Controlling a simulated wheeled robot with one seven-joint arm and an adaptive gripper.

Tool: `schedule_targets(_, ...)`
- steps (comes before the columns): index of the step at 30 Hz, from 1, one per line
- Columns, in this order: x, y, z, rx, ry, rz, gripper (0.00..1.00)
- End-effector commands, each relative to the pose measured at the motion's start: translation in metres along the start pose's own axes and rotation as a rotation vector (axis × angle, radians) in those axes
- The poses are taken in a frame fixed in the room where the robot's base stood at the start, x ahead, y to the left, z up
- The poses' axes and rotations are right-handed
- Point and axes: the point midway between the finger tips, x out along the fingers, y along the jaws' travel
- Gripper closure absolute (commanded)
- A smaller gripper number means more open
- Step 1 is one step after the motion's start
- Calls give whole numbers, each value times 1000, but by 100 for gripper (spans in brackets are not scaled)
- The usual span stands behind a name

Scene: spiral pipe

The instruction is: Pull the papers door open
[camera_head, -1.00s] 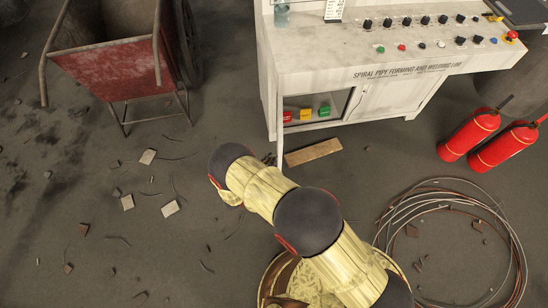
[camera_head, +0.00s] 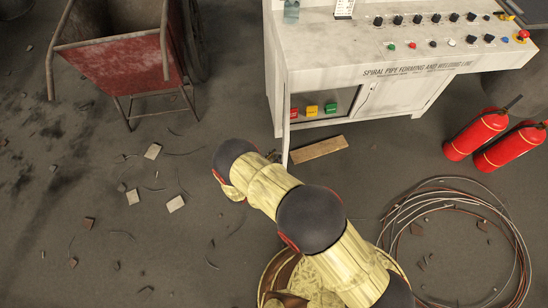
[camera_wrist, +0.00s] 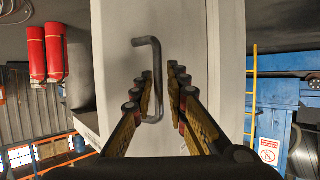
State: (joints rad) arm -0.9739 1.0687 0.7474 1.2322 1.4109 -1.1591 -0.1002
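The papers door (camera_head: 286,130) is a white panel at the left of the console's lower cabinet. In the head view it stands swung out, almost edge-on, with the compartment behind it open. Red, yellow and green items (camera_head: 312,110) show inside. In the wrist view the white door face (camera_wrist: 120,40) fills the middle and carries a dark bent bar handle (camera_wrist: 157,75). My gripper (camera_wrist: 162,80) is open, with one finger on each side of the handle bar. Whether a finger touches the bar is unclear. The gripper is hidden in the head view.
The white control console (camera_head: 330,55) stands above the cabinet. A wooden board (camera_head: 319,149) lies on the floor by the opening. A red cart (camera_head: 125,75) stands left; rubble scatters between.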

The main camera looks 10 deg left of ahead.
Motion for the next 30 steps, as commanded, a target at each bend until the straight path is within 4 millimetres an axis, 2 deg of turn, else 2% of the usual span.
schedule_targets(4, -3, -1, -1, 1, 1, -1, 85)
schedule_targets(7, -12, -2, -1, 1, 1, -3, 85)
schedule_targets(21, -99, -1, 0, -1, 0, -2, 85)
schedule_targets(24, -111, -1, 0, 0, 0, -2, 85)
schedule_targets(30, -120, 0, 1, -1, 0, -1, 85)
